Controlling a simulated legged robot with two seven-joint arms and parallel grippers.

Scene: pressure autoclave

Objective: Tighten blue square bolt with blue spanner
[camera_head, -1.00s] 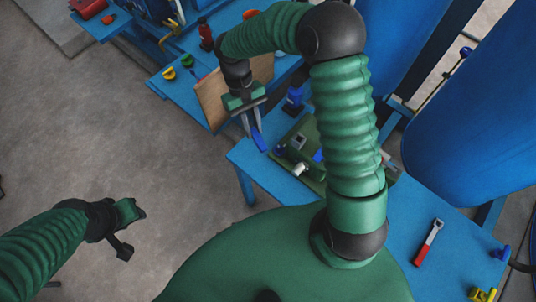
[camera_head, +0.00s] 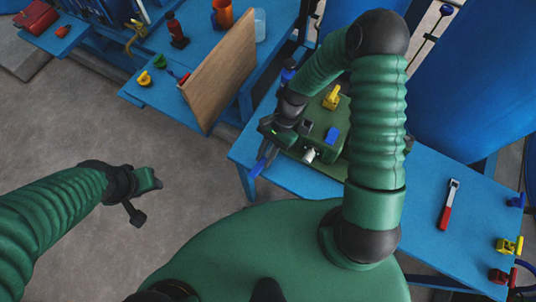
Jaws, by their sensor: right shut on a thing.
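A green fixture plate (camera_head: 318,170) lies on the table just right of the gripper. A small blue block (camera_head: 332,134) on the fixture may be the blue square bolt; its exact shape is too small to tell. The spanner is apart from it. My left gripper (camera_head: 146,198) is open and empty above the floor at left.
A yellow part (camera_head: 331,97) and a pale cylinder (camera_head: 309,154) are on the fixture. A wooden board (camera_head: 218,72) stands left of it. A red-handled wrench (camera_head: 448,205) lies on the right of the blue table (camera_head: 412,195). Large blue tanks (camera_head: 475,85) stand behind.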

